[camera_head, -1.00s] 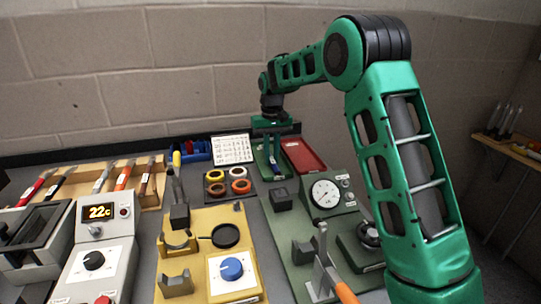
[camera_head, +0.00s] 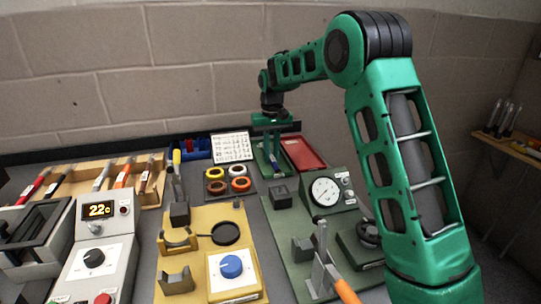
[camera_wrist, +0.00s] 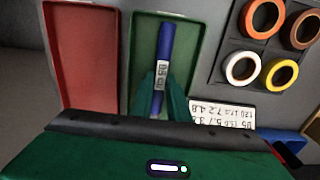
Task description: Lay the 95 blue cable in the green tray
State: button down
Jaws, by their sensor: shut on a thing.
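The blue cable (camera_wrist: 166,45) is a short straight rod with a white label; the label's print is too small to read surely. In the wrist view it lies lengthwise within the outline of the green tray (camera_wrist: 196,30). My gripper (camera_wrist: 164,84) is shut on the cable near its labelled part. In the head view my gripper (camera_head: 271,150) points down over the green tray (camera_head: 262,166), and the cable is hard to make out there. Whether the cable touches the tray floor cannot be told.
A red tray (camera_wrist: 85,50) stands beside the green tray. Coloured rings (camera_head: 239,184) sit in a holder on the other side, with a white printed card (camera_head: 231,146) close by. A green gauge panel (camera_head: 300,235) and a yellow panel (camera_head: 195,215) stand nearer.

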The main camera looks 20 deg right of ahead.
jog(key=shift+f, duration=0.15)
jog(key=c, duration=1.6)
grip_release()
jog(key=shift+r, duration=3.5)
jog(key=shift+s, duration=0.1)
